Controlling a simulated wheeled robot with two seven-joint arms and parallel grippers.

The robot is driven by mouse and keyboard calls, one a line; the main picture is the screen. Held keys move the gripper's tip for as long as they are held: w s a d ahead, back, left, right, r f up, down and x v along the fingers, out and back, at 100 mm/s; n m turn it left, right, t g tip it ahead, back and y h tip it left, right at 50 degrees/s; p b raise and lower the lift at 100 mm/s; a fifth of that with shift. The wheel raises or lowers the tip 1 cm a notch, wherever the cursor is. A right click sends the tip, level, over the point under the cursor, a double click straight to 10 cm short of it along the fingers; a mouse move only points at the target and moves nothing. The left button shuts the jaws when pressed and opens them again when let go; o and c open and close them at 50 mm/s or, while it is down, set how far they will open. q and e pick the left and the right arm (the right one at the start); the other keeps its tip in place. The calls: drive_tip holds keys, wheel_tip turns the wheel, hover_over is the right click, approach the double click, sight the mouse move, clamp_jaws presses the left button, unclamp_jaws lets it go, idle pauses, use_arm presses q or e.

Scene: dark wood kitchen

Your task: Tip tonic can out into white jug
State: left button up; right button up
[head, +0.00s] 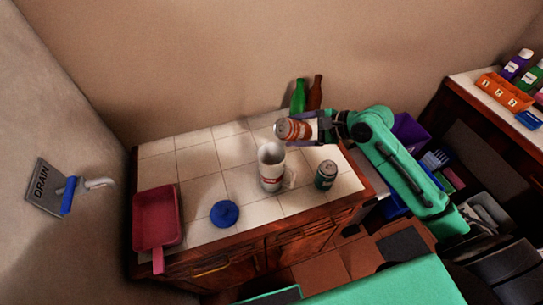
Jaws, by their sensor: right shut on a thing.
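My right gripper (326,127) is shut on an orange-and-white can (297,128). It holds this can lying nearly on its side above the counter, with its top end pointing left. The white jug (270,170), with a red mark near its base, stands upright on the tiled counter. The held can is up and slightly right of the jug's open mouth. A dark green can (326,174) stands upright to the right of the jug. The can labels are too small to read, so I cannot tell which is tonic. No flow from the held can shows. My left gripper is not in view.
A green bottle (298,96) and a brown bottle (315,93) stand behind the held can. A blue round object (224,213) and a red dustpan-like tray (157,219) lie on the left. The tiles (201,160) left of the jug are clear.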

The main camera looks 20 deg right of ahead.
drive_tip(key=shift+d+f+b, duration=0.1)
drive_tip(key=shift+f+b, duration=0.45)
drive_tip(key=shift+w+r+n+h+b, duration=0.1)
drive_tip(key=shift+r+n+h+b, duration=0.25)
drive_tip(key=shift+h, duration=0.15)
use_arm(q)
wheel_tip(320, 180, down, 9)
drive_tip(key=b, duration=0.6)
use_arm(e)
wheel_tip(320, 180, down, 2)
drive_tip(key=shift+f+n+h, duration=0.1)
drive_tip(key=shift+n+h, duration=0.35)
drive_tip(key=shift+h, duration=0.55)
drive_tip(key=r+p, duration=0.1)
drive_tip(key=p, duration=0.1)
drive_tip(key=r+p, duration=0.2)
drive_tip(key=shift+a+r+t+h, duration=0.2)
drive_tip(key=shift+r+t+h, duration=0.05)
drive_tip(key=shift+t+h, duration=0.05)
drive_tip(key=shift+s+a+r+n+h+p, duration=0.2)
drive_tip(key=shift+a+r+n+h+p, duration=0.1)
drive_tip(key=shift+n+h+p, duration=0.15)
drive_tip(key=shift+f, duration=0.45)
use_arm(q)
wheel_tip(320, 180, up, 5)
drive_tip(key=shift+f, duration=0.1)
use_arm(e)
drive_tip(key=shift+f+h, duration=0.1)
drive_tip(key=shift+h, duration=0.15)
drive_tip(key=shift+w, duration=0.1)
